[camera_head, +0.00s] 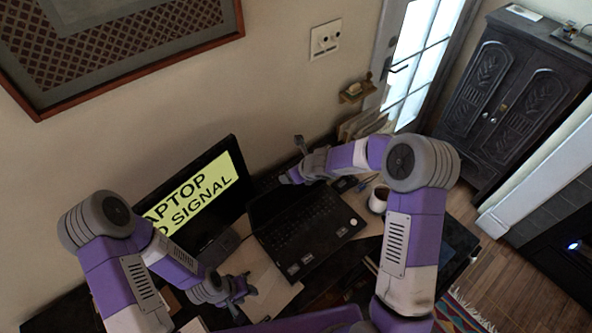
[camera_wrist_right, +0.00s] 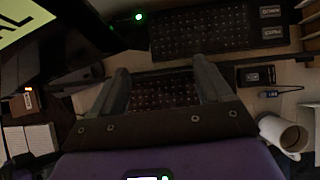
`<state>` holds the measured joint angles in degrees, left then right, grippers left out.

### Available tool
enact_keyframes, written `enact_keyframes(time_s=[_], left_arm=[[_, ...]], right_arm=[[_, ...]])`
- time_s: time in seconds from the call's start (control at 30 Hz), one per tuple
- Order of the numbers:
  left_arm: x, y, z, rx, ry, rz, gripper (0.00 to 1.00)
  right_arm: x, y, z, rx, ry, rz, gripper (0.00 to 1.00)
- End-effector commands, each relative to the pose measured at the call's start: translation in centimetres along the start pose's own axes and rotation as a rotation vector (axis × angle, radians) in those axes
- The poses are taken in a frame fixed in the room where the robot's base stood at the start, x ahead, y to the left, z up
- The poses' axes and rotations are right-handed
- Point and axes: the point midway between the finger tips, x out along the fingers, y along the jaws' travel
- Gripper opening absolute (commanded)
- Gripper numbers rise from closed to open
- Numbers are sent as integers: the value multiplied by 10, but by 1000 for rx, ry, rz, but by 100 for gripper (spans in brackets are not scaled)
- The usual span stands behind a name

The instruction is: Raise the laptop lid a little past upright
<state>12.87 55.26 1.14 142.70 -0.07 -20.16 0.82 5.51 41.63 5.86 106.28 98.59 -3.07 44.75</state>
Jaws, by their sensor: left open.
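The black laptop (camera_head: 310,232) sits open on the desk, its keyboard base facing up. Its dark lid (camera_head: 272,203) stands raised along the back edge; I cannot tell its exact angle. My right gripper (camera_head: 291,162) is at the lid's far upper end, with its fingers spread. In the right wrist view its two fingers (camera_wrist_right: 162,80) are wide apart, with a keyboard visible beyond the gap; contact with the lid is unclear.
The wall is close behind the desk.

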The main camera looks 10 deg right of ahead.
Motion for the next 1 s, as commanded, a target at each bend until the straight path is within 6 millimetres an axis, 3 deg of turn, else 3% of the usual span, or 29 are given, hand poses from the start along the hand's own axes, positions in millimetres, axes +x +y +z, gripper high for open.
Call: enact_keyframes(time_s=[0.63, 1.0], left_arm=[[-1, 0, 0, 0, 0, 0, 43], [-23, 9, 1, 0, 0, 0, 43]], right_arm=[[-4, -5, 1, 1, -2, -9, 85], [-62, -4, 2, 1, -2, -10, 85]])
